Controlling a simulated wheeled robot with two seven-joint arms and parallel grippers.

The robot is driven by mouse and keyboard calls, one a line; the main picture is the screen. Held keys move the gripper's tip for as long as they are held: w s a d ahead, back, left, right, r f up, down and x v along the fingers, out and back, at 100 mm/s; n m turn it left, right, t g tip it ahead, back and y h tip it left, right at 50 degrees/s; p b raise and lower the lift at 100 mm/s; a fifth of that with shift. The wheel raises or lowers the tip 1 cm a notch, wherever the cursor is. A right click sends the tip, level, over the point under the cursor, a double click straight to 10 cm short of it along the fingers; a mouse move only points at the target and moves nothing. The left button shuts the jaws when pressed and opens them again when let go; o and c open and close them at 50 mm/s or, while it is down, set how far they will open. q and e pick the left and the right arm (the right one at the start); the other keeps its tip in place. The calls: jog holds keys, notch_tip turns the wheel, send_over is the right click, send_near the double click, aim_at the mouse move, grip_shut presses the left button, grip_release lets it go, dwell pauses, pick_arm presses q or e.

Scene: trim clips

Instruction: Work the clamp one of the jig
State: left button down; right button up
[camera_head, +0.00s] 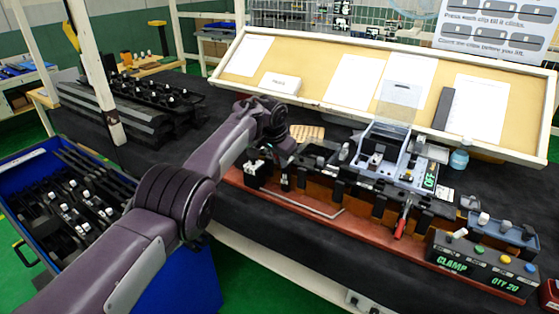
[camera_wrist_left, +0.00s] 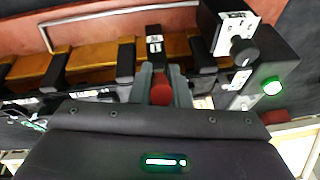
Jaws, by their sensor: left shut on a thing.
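The jig is a long red-brown base (camera_head: 320,211) with a dark trim strip and several black blocks along it. My left gripper (camera_head: 280,160) is over the left end of the jig. In the left wrist view its fingers (camera_wrist_left: 161,92) are shut on a rounded red handle end (camera_wrist_left: 160,95), which looks like the handle of clamp one. A black block with a white label (camera_wrist_left: 154,52) stands just beyond the fingers. The handle's lower part is hidden. Another clamp's red handle (camera_head: 401,224) hangs free at the jig's right side. My right gripper is not in view.
A black box with a knob (camera_wrist_left: 243,50) and a green light (camera_wrist_left: 272,86) are close to my left gripper. A display box reading CLAMP QTY 20 (camera_head: 480,268) stands at the front right. A blue bin of clips (camera_head: 60,205) is at left. A sloped board (camera_head: 330,75) rises behind.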

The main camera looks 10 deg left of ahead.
pick_arm(q)
jog(key=shift+f, duration=0.1)
jog(key=c, duration=1.4)
grip_release()
jog(key=shift+r, duration=0.55)
jog(key=shift+v, duration=3.4)
jog(key=shift+s+f, duration=0.15)
jog(key=shift+s, duration=0.05)
